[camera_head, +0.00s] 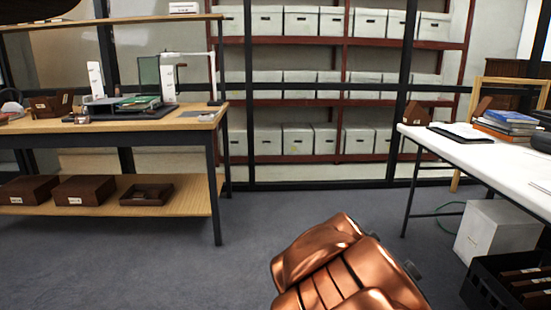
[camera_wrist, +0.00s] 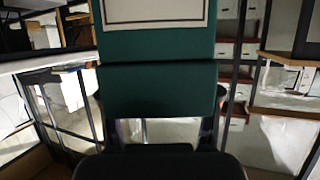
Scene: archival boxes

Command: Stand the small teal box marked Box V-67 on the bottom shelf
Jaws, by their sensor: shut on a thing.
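A teal box (camera_wrist: 155,90) fills the upper middle of the wrist view, with part of a framed pale label (camera_wrist: 155,10) at the top edge. No writing on the label can be read. My gripper (camera_wrist: 160,108) is shut on this box, with dark fingers at its two sides. The box and gripper do not show in the head view, where only my copper-coloured arm is seen at the bottom. The wooden bench at left has a bottom shelf (camera_head: 140,207) near the floor. It carries two closed brown boxes (camera_head: 83,190) and a brown open tray (camera_head: 146,194).
A red rack (camera_head: 310,102) of white archive boxes stands behind dark posts. A white table (camera_head: 490,165) at right holds books and papers. A white box (camera_head: 497,230) and a black crate (camera_head: 482,288) stand on the floor there. The grey floor between bench and table is clear.

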